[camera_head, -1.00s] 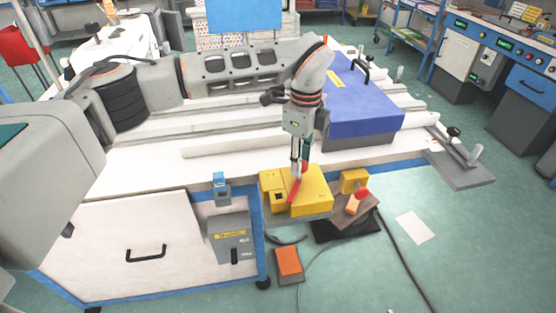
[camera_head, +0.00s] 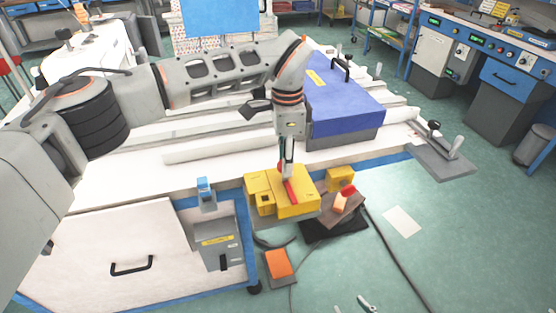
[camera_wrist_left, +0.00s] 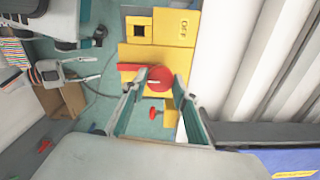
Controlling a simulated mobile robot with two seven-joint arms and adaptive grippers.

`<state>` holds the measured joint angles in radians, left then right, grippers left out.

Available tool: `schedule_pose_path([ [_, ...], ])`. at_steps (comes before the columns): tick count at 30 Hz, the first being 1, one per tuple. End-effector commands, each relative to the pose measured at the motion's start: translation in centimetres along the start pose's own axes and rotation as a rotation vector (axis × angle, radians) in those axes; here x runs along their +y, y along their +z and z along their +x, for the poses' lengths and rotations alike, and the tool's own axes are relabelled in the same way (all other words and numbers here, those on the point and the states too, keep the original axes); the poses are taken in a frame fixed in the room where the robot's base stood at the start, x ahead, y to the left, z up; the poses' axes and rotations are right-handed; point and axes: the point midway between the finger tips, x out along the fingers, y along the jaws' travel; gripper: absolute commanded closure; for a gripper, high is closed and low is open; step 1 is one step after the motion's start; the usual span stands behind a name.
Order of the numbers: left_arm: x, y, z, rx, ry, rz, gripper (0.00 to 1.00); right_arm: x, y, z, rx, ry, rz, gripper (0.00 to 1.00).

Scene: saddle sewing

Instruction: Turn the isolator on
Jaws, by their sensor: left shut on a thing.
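The isolator is a yellow box (camera_head: 307,206) at the front edge of the white machine table, with a long red handle (camera_head: 291,191) on top. My left gripper (camera_head: 286,170) points down at the handle. In the left wrist view its fingers (camera_wrist_left: 160,88) stand on either side of the round red end of the handle (camera_wrist_left: 160,76), and it is shut on it. The yellow box (camera_wrist_left: 160,28) lies beyond, with dark lettering. My right gripper (camera_head: 352,306) shows only its fingertips at the bottom edge; the left wrist view shows it with fingers apart and empty (camera_wrist_left: 98,68).
A yellow block with a red button (camera_head: 341,179) stands just right of the isolator. A grey box (camera_head: 217,245) and an orange pedal (camera_head: 278,263) are below. A large blue box (camera_head: 343,103) sits behind on the table. Cables lie on the floor.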

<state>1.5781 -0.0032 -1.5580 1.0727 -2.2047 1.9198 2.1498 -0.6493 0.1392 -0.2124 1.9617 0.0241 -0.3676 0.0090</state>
Motion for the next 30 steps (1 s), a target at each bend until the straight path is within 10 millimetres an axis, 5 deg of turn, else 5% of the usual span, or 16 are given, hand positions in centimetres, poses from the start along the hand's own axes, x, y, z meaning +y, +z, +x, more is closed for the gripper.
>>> schedule_pose_path([
  [11, 0.0, -0.1, -0.1, 0.000, -0.001, -0.006, 1.00, 0.0, 0.0, 0.0, 0.000, 0.000, 0.000, 0.60],
  [12, 0.0, -0.1, 0.0, 0.000, -0.001, -0.006, 0.69, 0.0, 0.0, 0.0, 0.000, 0.000, 0.000, 0.60],
  [14, 0.0, -0.1, -0.1, 0.000, -0.001, -0.006, 0.54, 0.0, 0.0, 0.0, 0.000, 0.000, 0.000, 0.60],
  [25, 0.0, -0.1, -0.2, 0.000, -0.001, -0.004, 0.54, 0.2, 0.1, 0.0, -0.001, 0.001, -0.005, 0.60],
  [30, -0.1, -0.1, -2.0, 0.000, -0.003, -0.005, 0.54, 0.1, 0.0, 0.0, 0.000, 0.001, -0.003, 0.60],
])
